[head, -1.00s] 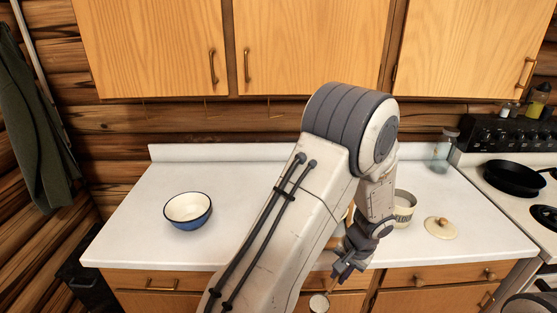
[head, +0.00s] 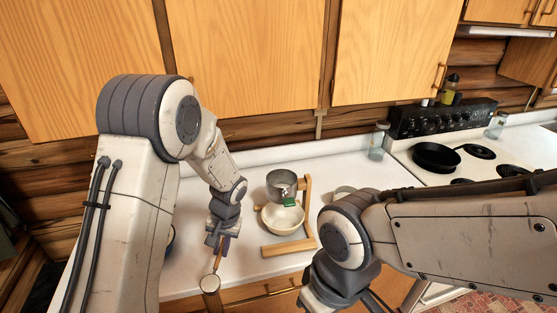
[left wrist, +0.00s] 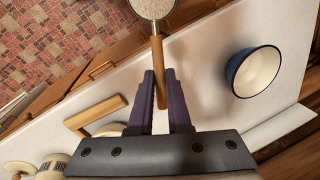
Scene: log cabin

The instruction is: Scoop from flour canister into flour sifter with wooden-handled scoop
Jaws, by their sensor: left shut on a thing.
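My left gripper (head: 217,238) is shut on the wooden handle of the scoop (head: 210,284), in front of the counter's edge. In the left wrist view the scoop's round metal cup (left wrist: 153,8) holds pale flour. The flour sifter (head: 281,184) is a metal cup on a wooden stand (head: 308,212), to the right of the gripper, with a cream bowl (head: 284,219) below it. The flour canister (left wrist: 52,168) shows at the lower left of the wrist view; my right arm mostly hides it in the head view. My right gripper's fingers are out of view.
A blue-rimmed bowl (left wrist: 253,72) stands on the white counter, mostly behind my left arm in the head view. The canister lid (left wrist: 18,168) lies beside the canister. A glass jar (head: 377,142) and a stove with a black pan (head: 436,156) are to the right.

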